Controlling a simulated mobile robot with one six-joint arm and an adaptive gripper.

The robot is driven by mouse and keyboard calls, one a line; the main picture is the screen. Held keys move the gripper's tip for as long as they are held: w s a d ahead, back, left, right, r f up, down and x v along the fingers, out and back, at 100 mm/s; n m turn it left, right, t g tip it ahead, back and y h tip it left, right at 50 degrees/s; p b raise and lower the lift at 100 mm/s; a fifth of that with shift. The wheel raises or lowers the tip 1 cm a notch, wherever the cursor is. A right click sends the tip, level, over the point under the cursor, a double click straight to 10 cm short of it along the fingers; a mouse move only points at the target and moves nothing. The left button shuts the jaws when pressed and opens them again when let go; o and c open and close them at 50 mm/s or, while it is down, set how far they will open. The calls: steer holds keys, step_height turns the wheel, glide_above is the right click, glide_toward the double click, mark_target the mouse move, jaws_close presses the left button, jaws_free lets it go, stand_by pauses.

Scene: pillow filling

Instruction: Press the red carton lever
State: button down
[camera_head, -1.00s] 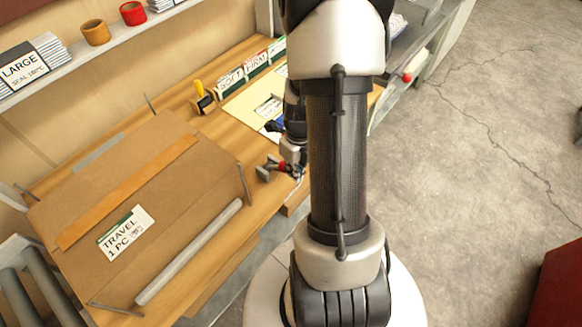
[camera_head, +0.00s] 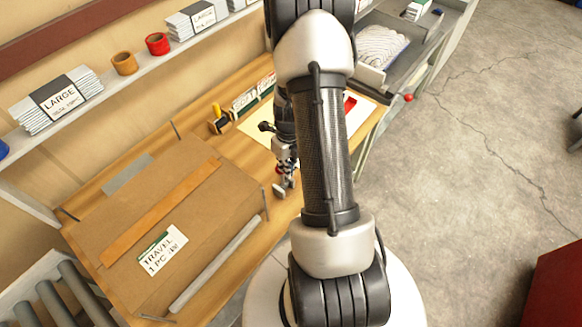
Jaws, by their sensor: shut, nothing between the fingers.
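A small red ball-shaped knob (camera_head: 408,97) sticks out at the front of the grey metal unit on the right. I cannot tell for sure that it is the carton lever. A flat brown carton (camera_head: 190,235) with a "TRAVEL 1 PC" label lies on the wooden bench at the left. My gripper (camera_head: 283,188) is small in view, shut and empty, near the bench's front edge, right of the carton. It is well apart from the red knob. My arm hides part of the bench between them.
The grey unit (camera_head: 372,78) holds a white patterned item (camera_head: 381,47). A yellow-handled tool (camera_head: 217,116) and upright cards (camera_head: 252,95) stand at the bench's back. A shelf (camera_head: 90,100) carries packs and tape rolls. Floor at the right is clear up to a red block (camera_head: 557,290).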

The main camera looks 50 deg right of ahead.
steer(key=shift+w+p, duration=0.35)
steer(key=shift+w, duration=0.5)
steer(key=shift+r, duration=0.1)
